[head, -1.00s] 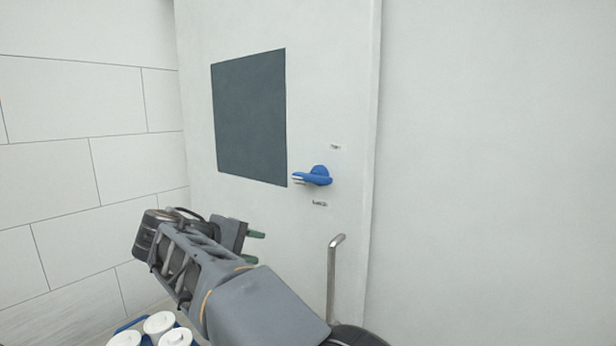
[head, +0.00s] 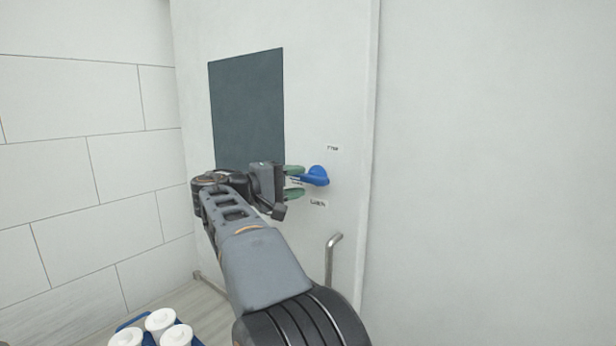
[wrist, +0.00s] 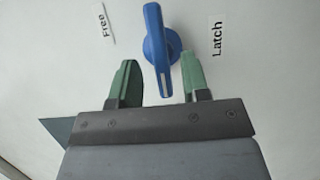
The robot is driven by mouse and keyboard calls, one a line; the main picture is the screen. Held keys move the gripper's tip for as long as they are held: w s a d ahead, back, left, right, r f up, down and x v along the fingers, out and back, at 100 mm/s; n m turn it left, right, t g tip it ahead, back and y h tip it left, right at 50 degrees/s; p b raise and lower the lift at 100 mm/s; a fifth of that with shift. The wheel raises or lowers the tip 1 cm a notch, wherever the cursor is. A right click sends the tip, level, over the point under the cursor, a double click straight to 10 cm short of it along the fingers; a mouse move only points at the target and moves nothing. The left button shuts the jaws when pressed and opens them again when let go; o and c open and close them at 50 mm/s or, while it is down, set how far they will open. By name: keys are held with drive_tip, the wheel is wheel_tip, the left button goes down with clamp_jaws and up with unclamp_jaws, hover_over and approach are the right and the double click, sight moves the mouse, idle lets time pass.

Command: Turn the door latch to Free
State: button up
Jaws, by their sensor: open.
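The blue door latch (head: 316,176) is on the white door (head: 345,70), to the right of the dark panel. It also shows in the wrist view (wrist: 157,48), where its white-marked end lies between the fingers. The handle points midway between the "Free" label (wrist: 104,20) and the "Latch" label (wrist: 217,38). My gripper (head: 294,182) is open with its green fingers toward the latch. In the wrist view my gripper (wrist: 158,80) has one finger on each side of the handle, with a gap on the left; the right finger is close to the latch hub, and contact cannot be told.
A metal pull handle (head: 332,265) stands on the door below the latch. A blue tray (head: 130,324) with several white lidded cups (head: 159,321) is at the lower left. A tiled wall (head: 85,160) is on the left.

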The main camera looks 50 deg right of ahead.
sight(304, 180)
drive_tip(key=shift+x, duration=1.7)
clamp_jaws()
